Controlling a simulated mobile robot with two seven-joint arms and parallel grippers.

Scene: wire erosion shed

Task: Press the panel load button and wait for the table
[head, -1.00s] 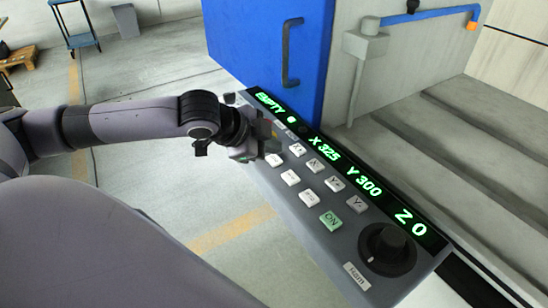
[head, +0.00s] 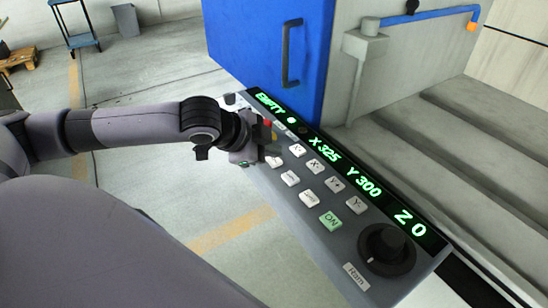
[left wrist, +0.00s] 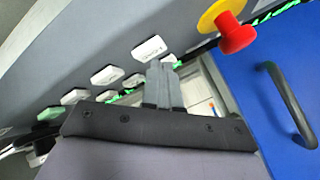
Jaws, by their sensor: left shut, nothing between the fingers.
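The control panel (head: 318,236) slopes across the head view, with rows of white buttons, a green ON button (head: 330,220) and a black dial (head: 388,248). Its display (head: 350,175) reads EMPTY, X 325, Y 300, Z 0 in green. My left gripper (head: 262,144) is at the panel's far left end and hides some buttons there. In the left wrist view its fingers (left wrist: 163,85) are shut and empty, their tips just below a white button (left wrist: 149,48) whose label I cannot read surely. I cannot tell whether they touch the panel. My right gripper is not in view.
A red stop button (left wrist: 237,35) with a yellow collar stands out close to the left fingers. A blue door (head: 262,50) with a black handle (head: 291,52) is behind the panel. Grey steps (head: 490,130) lie at right.

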